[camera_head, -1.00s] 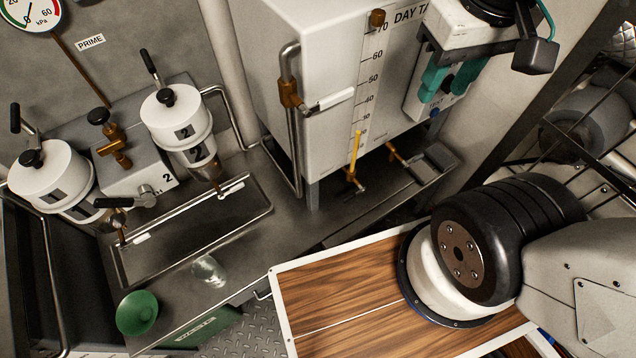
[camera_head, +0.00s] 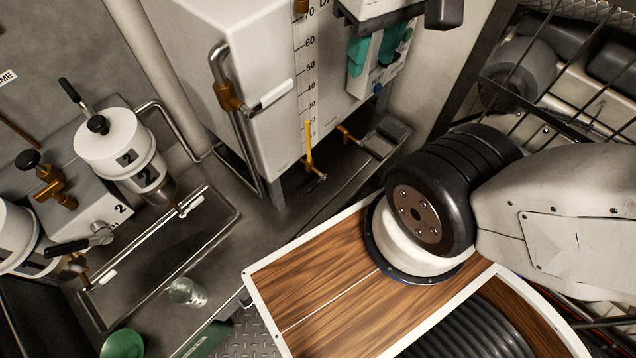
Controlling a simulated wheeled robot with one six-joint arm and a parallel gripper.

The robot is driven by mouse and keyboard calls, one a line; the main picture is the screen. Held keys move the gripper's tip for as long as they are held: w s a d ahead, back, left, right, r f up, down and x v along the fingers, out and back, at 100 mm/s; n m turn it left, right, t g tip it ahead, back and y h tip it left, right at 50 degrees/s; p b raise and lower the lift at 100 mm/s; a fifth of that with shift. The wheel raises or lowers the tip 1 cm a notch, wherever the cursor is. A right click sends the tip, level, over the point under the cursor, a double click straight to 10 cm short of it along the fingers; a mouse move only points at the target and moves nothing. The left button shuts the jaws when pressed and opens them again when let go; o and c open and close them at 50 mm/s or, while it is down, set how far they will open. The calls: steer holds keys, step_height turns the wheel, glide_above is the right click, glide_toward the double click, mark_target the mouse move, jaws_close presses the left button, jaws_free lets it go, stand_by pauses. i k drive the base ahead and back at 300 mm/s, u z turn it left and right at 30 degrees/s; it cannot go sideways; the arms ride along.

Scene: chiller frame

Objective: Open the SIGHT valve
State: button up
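My gripper (camera_head: 375,58) is at the top, right of the day tank's scale. Its two teal fingers are apart and hold nothing visible. The white day tank (camera_head: 195,60) has a numbered sight scale (camera_head: 306,75) on its front edge. At the scale's foot is a small brass valve with an upright yellow handle (camera_head: 308,142), below and left of my gripper and clear of it. A second brass valve (camera_head: 349,134) sits to its right. A brass valve with a white lever (camera_head: 272,96) is on the pipe at left. No SIGHT label is readable.
A white panel with a blue knob (camera_head: 377,88) is behind my fingers. Two white filter canisters, one marked 2 (camera_head: 118,140), stand at left above a metal tray (camera_head: 235,215). A clear cup (camera_head: 187,291) and green bowl (camera_head: 122,344) are in front. A wire rack is at right.

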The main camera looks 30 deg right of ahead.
mark_target(317, 183)
steer(key=z, duration=0.4)
steer(key=k, duration=1)
steer(key=u, duration=0.85)
